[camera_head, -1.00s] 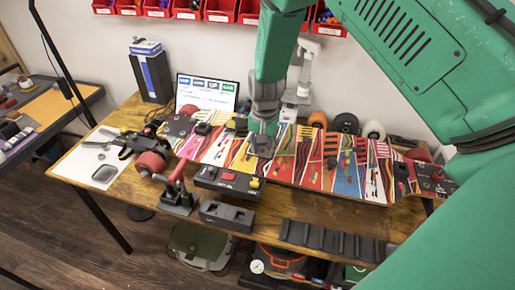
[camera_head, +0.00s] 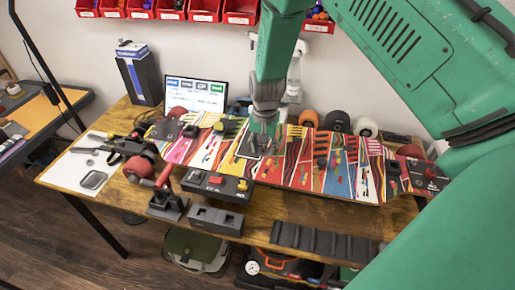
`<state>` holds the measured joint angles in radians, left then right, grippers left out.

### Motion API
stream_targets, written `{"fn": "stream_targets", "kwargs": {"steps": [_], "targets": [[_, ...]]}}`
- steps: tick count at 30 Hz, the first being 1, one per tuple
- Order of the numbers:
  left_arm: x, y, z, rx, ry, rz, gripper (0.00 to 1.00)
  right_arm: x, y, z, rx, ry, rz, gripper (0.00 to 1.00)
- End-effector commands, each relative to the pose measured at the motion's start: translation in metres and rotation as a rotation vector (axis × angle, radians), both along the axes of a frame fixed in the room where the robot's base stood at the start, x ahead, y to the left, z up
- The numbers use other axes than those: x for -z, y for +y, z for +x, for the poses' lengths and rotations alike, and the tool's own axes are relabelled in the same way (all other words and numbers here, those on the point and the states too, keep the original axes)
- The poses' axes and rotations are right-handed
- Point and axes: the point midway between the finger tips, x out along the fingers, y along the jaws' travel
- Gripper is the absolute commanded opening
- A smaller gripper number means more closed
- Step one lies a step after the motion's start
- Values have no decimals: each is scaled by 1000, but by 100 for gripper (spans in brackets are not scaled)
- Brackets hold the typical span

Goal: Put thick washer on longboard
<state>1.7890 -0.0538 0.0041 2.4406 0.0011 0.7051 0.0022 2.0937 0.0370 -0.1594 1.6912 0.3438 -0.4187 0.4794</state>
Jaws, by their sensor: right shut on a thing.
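The longboard (camera_head: 336,182) lies across the table, its deck covered in bright coloured stripes, with dark ends. My right gripper (camera_head: 263,140) points down over the left-middle part of the longboard, at a grey patch with small dark parts. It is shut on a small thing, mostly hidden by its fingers. I cannot make out the thick washer, nor tell whether the held thing touches the deck. My left gripper is out of view.
A black block with red and yellow knobs (camera_head: 216,186), a grey block (camera_head: 215,221) and a red-handled clamp (camera_head: 165,190) stand in front of the board. A ridged black tray (camera_head: 325,241) lies at the front edge. A screen (camera_head: 195,95) and several wheels stand behind.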

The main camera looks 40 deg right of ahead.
Motion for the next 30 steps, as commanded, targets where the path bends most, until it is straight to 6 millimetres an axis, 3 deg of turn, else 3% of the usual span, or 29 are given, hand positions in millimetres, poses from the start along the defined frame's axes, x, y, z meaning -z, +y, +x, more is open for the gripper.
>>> {"fn": "stream_targets", "kwargs": {"steps": [15,27,28,30], "targets": [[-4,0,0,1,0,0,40,-1,24,0,-2,4,-11,6],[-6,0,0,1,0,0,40,0,23,1,0,0,-5,6],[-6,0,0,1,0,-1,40,0,23,1,0,0,-5,34],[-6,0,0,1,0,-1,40,0,24,1,-1,0,-6,55]]}}
